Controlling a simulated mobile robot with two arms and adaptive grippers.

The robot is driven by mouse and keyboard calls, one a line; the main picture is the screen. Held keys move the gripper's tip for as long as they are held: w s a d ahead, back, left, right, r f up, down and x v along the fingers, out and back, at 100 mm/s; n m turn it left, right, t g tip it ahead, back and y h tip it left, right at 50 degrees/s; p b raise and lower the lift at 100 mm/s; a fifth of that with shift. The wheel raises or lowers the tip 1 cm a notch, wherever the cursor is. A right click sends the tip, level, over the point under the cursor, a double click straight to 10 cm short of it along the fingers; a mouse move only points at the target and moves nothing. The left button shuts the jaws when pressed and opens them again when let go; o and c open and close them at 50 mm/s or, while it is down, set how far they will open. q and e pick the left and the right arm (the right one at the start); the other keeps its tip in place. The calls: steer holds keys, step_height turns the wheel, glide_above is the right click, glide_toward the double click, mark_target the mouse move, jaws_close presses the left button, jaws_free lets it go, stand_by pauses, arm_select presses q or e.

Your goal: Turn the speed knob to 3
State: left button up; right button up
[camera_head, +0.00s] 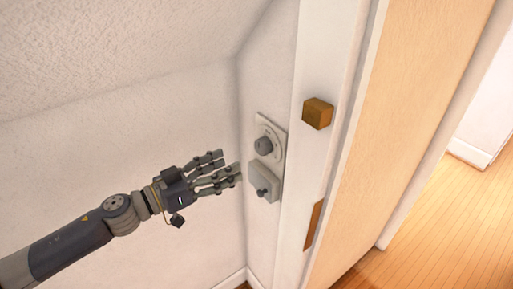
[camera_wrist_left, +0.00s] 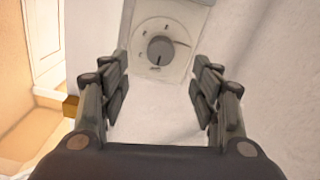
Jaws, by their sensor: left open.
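The speed knob (camera_head: 264,145) is a round grey knob on a pale wall plate (camera_head: 275,128) beside the door frame. In the left wrist view the knob (camera_wrist_left: 160,50) sits on a round dial with small marks, which are too small to read. A dark pointer line on the knob points toward the bottom of that picture. My left gripper (camera_head: 232,167) is open and empty, just left of the plates in the head view. In the left wrist view its fingers (camera_wrist_left: 162,95) stand apart, with the knob beyond the gap between them. My right gripper is not in view.
A second plate with a small dark knob or switch (camera_head: 262,191) is directly below the dial. A wooden block (camera_head: 317,113) sticks out from the white door frame at the right. A wooden door panel (camera_head: 410,110) and wood floor (camera_head: 455,200) lie further right.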

mark_target(259, 150)
arm_select(q)
steer(key=p+x, duration=0.2)
steer(key=x, duration=0.7)
steer(key=shift+w+d, duration=0.4)
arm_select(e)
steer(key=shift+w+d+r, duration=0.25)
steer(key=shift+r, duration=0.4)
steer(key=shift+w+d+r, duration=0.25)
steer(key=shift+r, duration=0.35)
arm_select(q)
steer(key=c, duration=1.1)
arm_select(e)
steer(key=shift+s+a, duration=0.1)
